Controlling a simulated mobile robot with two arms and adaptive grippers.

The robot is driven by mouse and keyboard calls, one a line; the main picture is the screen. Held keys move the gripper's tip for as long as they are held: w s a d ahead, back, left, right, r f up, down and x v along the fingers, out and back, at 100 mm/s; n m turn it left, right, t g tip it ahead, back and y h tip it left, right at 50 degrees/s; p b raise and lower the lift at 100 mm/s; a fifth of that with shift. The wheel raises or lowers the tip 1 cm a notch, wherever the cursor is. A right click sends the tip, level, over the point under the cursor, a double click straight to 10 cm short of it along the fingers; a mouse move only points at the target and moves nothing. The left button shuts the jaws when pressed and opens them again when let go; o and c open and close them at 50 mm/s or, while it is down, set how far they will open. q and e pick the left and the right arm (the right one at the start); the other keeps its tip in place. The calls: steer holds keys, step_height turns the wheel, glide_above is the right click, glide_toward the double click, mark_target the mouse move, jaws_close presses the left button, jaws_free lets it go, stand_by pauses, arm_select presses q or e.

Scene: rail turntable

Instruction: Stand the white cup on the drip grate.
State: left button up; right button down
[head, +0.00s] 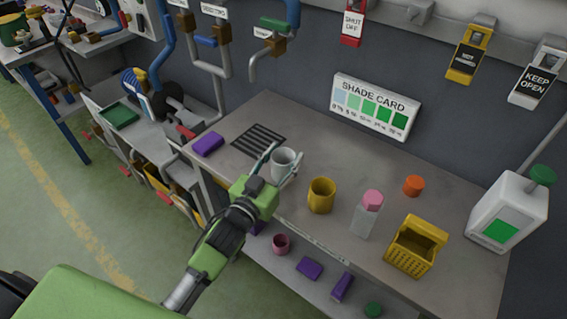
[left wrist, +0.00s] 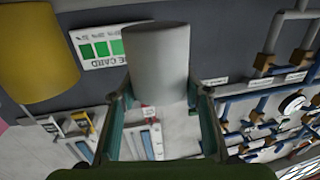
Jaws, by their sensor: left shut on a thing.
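The white cup (head: 284,166) is between the fingers of my left gripper (head: 282,163), which is shut on it. In the left wrist view the white cup (left wrist: 158,62) shows between the two green fingers (left wrist: 160,115). In the head view the cup looks upright, with its opening facing up; whether it touches the bench is hard to tell. The drip grate (head: 259,139), a dark slatted rectangle set in the bench top, lies beyond and left of the cup. It looks empty. My right gripper does not show.
A yellow mug (head: 321,196) stands close right of the white cup. Further right are a pink-capped bottle (head: 366,216), a yellow basket (head: 415,248), an orange cap (head: 413,186) and a white jug (head: 508,212). A purple block (head: 208,144) lies left of the grate. A pipe spout (head: 254,68) hangs above.

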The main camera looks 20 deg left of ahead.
mark_target(278, 173)
arm_select(q)
step_height(278, 173, down, 2)
steer(key=shift+p, duration=0.55)
steer(key=shift+f, duration=0.25)
steer(key=shift+f, duration=0.3)
steer(key=o, duration=1)
steer(key=shift+r, duration=0.1)
